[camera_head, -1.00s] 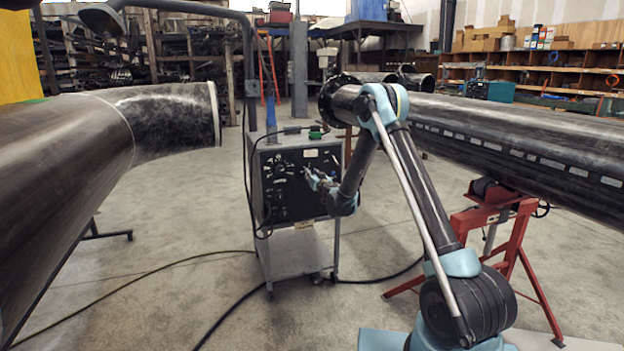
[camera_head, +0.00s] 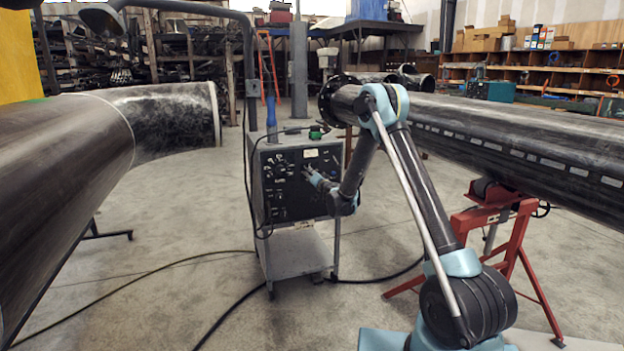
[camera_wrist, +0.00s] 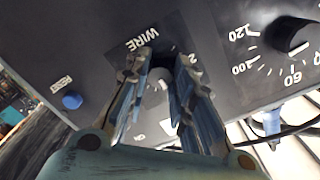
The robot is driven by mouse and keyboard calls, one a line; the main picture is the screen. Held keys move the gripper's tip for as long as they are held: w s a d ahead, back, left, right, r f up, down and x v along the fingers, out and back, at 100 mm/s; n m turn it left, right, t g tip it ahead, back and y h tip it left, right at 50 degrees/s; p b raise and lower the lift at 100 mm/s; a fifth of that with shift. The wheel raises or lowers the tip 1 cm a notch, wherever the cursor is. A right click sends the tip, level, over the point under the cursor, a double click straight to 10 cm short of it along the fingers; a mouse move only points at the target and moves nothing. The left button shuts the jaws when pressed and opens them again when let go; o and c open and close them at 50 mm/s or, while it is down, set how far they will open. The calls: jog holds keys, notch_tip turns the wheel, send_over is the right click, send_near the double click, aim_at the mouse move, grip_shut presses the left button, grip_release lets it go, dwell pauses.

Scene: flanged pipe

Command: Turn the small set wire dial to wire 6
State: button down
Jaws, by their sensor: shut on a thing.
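The small set wire dial (camera_wrist: 158,84) is a dark knob on the black panel of the welding machine, under the upside-down WIRE label in the wrist view. My gripper (camera_wrist: 158,80) is shut on it, with one finger on each side. A mark 2 shows beside the right finger. The fingers hide much of the scale, and I cannot read the dial's setting. In the head view, my gripper (camera_head: 307,172) reaches the panel's right half, and the dial is hidden behind it.
A larger dial (camera_wrist: 292,38) with a numbered scale is at the right of the wrist view. A blue RESET button (camera_wrist: 72,100) is at the left. The machine (camera_head: 290,205) stands on a cart, with cables on the floor. Large pipes (camera_head: 170,115) lie on both sides.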

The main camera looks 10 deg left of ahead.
jog(key=shift+w+d+m, duration=0.1)
jog(key=shift+d+m, duration=0.2)
jog(key=c, duration=1.6)
grip_release()
jog(key=shift+o, duration=1.2)
jog(key=shift+a, duration=0.15)
jog(key=v, duration=1.2)
jog(key=shift+f, duration=0.15)
jog(key=shift+c, duration=0.2)
